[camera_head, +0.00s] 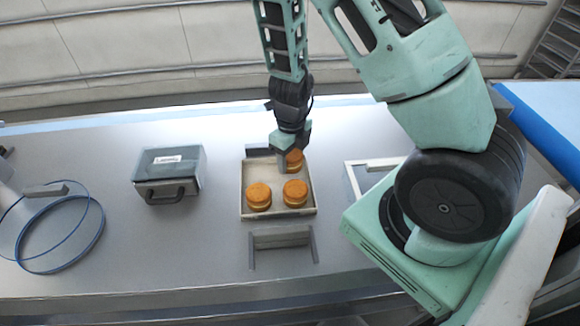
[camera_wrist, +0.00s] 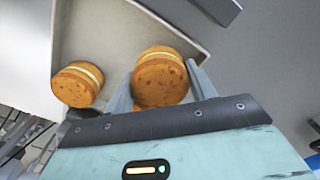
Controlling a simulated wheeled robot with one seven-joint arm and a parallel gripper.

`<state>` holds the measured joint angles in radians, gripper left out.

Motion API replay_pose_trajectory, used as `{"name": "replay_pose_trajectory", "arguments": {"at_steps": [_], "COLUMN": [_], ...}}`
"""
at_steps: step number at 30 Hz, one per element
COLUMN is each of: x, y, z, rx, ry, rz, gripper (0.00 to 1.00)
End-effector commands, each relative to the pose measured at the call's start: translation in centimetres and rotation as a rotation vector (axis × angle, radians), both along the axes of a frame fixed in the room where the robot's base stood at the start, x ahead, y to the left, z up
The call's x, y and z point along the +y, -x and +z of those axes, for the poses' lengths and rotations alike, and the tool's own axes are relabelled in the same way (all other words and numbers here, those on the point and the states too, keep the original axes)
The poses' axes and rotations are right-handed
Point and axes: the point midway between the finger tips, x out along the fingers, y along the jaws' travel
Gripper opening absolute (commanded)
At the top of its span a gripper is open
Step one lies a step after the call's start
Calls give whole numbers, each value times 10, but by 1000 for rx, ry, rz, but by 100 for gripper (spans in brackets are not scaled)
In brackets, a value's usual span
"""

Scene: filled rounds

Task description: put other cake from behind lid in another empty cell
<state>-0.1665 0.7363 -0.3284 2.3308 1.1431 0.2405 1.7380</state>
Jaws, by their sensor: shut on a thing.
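My gripper (camera_head: 289,163) is shut on an orange-brown cake (camera_head: 296,157) at the far right part of a shallow, light tray (camera_head: 247,175). In the wrist view this cake (camera_wrist: 160,82) sits between the two fingers, with a pale filling band. Two similar cakes, a left one (camera_head: 258,196) and a right one (camera_head: 295,193), stand in the tray's near half. I cannot tell whether the held cake touches the tray floor. No dividers between cells are clear. A clear round cover with a blue rim (camera_head: 66,272) and grey handle, perhaps the lid, is at the far left.
A grey box with a front handle and label (camera_head: 168,172) stands left of the tray. A low grey bracket (camera_head: 282,239) stands just in front of the tray. A white frame (camera_head: 375,164) lies to the right, partly hidden by my arm. Bare table separates the box and tray.

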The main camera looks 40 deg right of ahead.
Motion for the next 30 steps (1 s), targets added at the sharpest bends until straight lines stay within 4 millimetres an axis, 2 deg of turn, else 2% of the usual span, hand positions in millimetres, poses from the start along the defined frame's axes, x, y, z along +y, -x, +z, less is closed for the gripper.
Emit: {"name": "replay_pose_trajectory", "arguments": {"at_steps": [1,4,17,18,19,30], "x": [-1,-1,0,0,0,0], "y": [0,0,0,0,0,0], "z": [-13,-23,-29,-28,-28,-21], "rx": [2,1,0,0,0,0], "ry": [-2,-1,0,0,0,0], "rz": [-4,-4,0,-1,0,1], "gripper": [46,46,46,61,65,65]}}
